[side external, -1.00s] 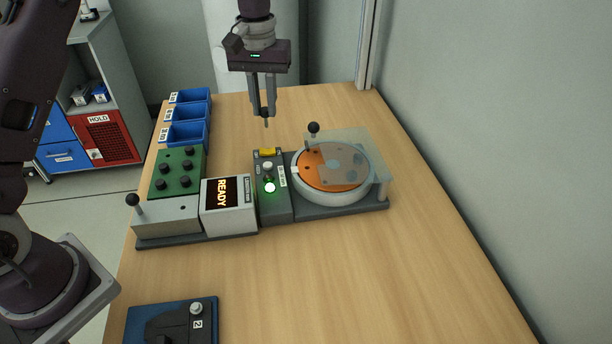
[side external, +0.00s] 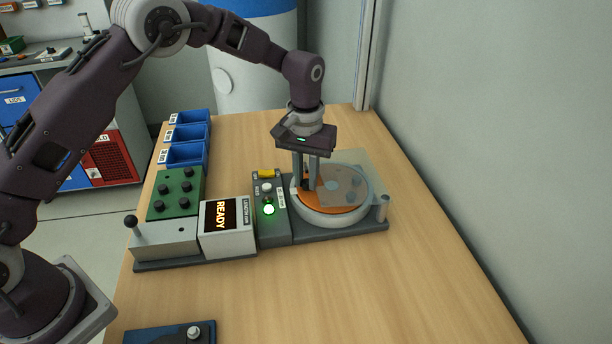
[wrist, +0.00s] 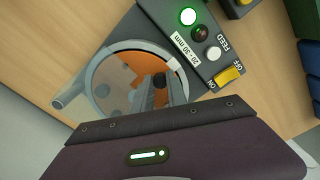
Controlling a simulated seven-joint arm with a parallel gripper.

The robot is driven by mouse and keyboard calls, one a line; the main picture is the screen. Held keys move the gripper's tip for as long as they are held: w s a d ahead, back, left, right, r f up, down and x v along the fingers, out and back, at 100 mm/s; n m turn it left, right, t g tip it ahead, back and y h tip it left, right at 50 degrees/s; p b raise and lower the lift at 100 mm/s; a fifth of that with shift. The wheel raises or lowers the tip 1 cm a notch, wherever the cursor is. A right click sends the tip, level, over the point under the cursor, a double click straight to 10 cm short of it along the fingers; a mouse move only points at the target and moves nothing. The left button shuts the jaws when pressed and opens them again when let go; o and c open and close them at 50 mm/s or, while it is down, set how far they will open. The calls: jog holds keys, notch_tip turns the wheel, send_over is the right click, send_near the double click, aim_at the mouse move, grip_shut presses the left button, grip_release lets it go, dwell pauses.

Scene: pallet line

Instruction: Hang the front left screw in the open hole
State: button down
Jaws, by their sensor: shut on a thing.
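My gripper (side external: 306,187) is shut on a small dark screw, mostly hidden between the fingers. The fingers point down at the left part of the orange disc (side external: 326,208) in its round grey ring; I cannot tell whether the screw is in a hole. In the wrist view, the fingers (wrist: 162,88) reach over the orange part of the disc (wrist: 150,60). A clear plate (side external: 350,165) covers the disc's right part, with darker holes showing through. A green block (side external: 174,198) at the left carries several black knob-like heads.
A feeder box (side external: 269,218) with a lit green lamp and yellow switch stands left of the disc. A display box (side external: 226,228) reads READY. Blue bins (side external: 186,155) stand behind the green block. A grey post (side external: 383,207) stands right of the disc. Front-right table is clear.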

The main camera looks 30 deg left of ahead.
jog(key=shift+f, duration=0.3)
jog(key=c, duration=1.6)
grip_release()
jog(key=shift+f, duration=0.1)
